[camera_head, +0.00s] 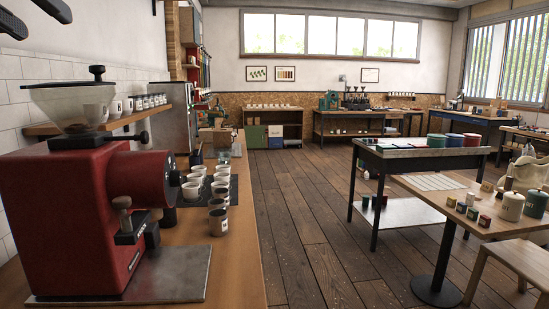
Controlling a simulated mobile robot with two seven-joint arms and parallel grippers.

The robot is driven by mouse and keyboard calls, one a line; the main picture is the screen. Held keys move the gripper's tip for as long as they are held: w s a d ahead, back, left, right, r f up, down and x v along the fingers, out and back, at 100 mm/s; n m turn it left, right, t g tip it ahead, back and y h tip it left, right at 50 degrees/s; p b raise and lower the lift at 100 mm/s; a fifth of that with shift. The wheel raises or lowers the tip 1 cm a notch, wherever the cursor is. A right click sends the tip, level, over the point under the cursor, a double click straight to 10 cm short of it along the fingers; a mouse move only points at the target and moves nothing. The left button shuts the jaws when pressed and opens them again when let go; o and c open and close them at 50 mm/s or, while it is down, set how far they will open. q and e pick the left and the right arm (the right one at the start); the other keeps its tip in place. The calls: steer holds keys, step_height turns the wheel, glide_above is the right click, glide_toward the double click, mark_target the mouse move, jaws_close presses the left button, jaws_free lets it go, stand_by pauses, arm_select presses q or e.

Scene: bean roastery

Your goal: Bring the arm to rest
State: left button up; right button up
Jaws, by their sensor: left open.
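My left gripper (46,23) shows at the top left corner of the head view. Its two dark fingers come in from the left and top edges, spread apart with only pale wall behind them. It is open and empty, high above the red grinder (65,210). The rest of the left arm is outside the picture. My right gripper and right arm do not show.
The grinder stands on a metal plate on the wooden counter (240,240), with white cups (193,193) and dark cups (218,222) behind it. A wall shelf (95,124) holds small cups. Right are a dark table (400,151) and wooden table (430,190). The floor (310,220) between is clear.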

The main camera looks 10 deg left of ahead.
arm_select(q)
steer(key=w+d+f+m+g+h, duration=0.1)
steer(key=w+d+f+m, duration=0.2)
steer(key=f, duration=0.8)
steer(key=w+d+f+m+g+h, duration=0.15)
steer(key=w+d+f, duration=0.35)
steer(key=f, duration=0.5)
steer(key=w+d+f+m+g, duration=0.15)
steer(key=d+f, duration=0.35)
steer(key=f, duration=0.6)
steer(key=s+d+f+m+g+h, duration=0.15)
steer(key=s+f, duration=0.25)
steer(key=f, duration=0.5)
steer(key=s+d+f+g, duration=0.1)
steer(key=s+d+f, duration=0.25)
steer(key=f, duration=0.55)
steer(key=s+f+g+y, duration=0.1)
steer(key=s+f+g, duration=0.1)
steer(key=s+f, duration=0.55)
steer(key=s+f+g, duration=0.1)
steer(key=s+f, duration=0.4)
steer(key=s, duration=0.6)
steer(key=w+d+f+t+h, duration=0.1)
steer(key=w+d+f+t, duration=0.1)
steer(key=w+f+t, duration=0.5)
steer(key=shift+w+f+h, duration=0.25)
steer(key=shift+f+h, duration=0.05)
steer(key=shift+f, duration=0.55)
